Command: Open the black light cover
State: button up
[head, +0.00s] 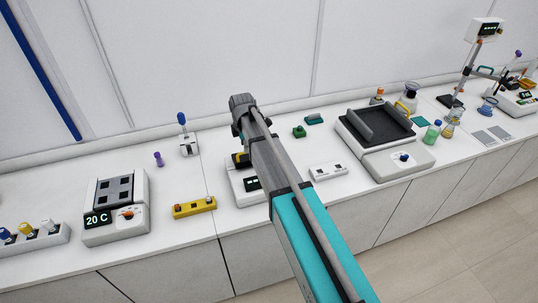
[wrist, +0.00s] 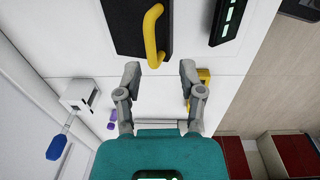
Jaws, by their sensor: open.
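The black light cover (wrist: 122,28) is a dark flat panel at the top of the wrist view, with a curved yellow handle (wrist: 150,35) on it. In the head view the cover's device (head: 239,188) is mostly hidden behind my arm; a bit of black and yellow shows beside the arm. The cover looks closed, lying flat on its white housing. My gripper (wrist: 160,72) is open and empty in the wrist view. The handle's near end appears between the fingertips; I cannot tell how far above it they are.
A yellow block (head: 194,206) and a hotplate reading 20 C (head: 116,207) stand left of the device. A white switch box (head: 328,171) and a large black-topped shaker (head: 384,139) stand right. A blue-knobbed white unit (head: 188,145) is behind. Bare counter lies between them.

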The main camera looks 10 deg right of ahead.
jog(key=shift+r+p, duration=4.4)
jog(key=shift+r, duration=0.3)
jog(key=s+d+f+m+b, duration=0.7)
jog(key=s+d, duration=0.1)
jog(key=s, duration=0.3)
jog(key=shift+m+t, duration=0.3)
jog(key=shift+m, duration=0.1)
